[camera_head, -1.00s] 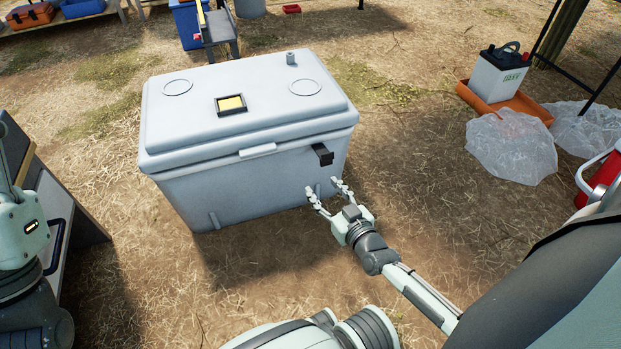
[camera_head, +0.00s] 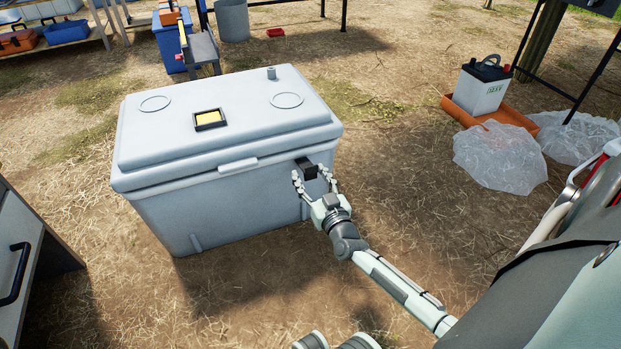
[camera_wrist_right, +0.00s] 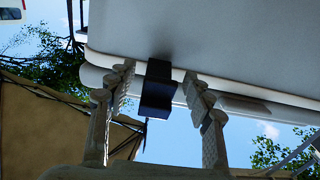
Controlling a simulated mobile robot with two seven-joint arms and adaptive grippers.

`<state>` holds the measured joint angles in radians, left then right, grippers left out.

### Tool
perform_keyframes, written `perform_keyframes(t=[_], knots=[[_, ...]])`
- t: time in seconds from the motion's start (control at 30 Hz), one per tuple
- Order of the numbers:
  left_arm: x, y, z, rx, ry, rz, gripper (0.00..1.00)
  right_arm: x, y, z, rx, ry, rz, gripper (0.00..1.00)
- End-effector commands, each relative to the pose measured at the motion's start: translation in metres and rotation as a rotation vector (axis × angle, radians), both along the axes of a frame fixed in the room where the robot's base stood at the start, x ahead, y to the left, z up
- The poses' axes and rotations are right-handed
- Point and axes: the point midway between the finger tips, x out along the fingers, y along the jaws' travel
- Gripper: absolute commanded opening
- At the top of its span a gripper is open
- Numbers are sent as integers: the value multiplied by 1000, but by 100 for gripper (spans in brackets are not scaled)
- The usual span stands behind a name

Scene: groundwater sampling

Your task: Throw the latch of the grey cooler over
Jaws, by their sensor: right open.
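The grey cooler (camera_head: 235,195) stands on the ground with its lid (camera_head: 225,125) closed. Its black latch (camera_head: 306,168) sticks out at the right end of the front, just under the lid rim. My right gripper (camera_head: 316,178) is open at the latch, with one finger on each side of it. In the right wrist view the latch (camera_wrist_right: 157,90) stands between the two fingertips (camera_wrist_right: 160,95), with a gap visible to the fingers; whether either touches it I cannot tell. My left gripper is not in view.
A light handle (camera_head: 238,165) sits at the middle of the cooler's front rim. Clear plastic bags (camera_head: 500,158) and a battery (camera_head: 482,86) on an orange tray lie to the right. A cabinet (camera_head: 25,265) stands at the left. Bare straw ground lies between.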

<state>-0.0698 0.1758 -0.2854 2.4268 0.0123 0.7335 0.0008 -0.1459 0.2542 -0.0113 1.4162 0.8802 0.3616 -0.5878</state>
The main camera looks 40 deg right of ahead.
Motion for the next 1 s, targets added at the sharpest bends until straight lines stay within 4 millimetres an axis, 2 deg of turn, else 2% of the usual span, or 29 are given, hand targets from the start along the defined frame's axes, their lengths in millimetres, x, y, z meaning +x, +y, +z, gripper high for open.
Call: perform_keyframes(t=[0.17,0.5,0.6,1.0], knots=[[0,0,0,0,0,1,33,0,0,0,0,1,0,52],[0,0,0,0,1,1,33,0,0,0,0,0,0,10],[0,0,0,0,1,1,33,0,0,0,0,0,0,0],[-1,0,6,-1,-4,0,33,0,0,3,2,10,0,0]])
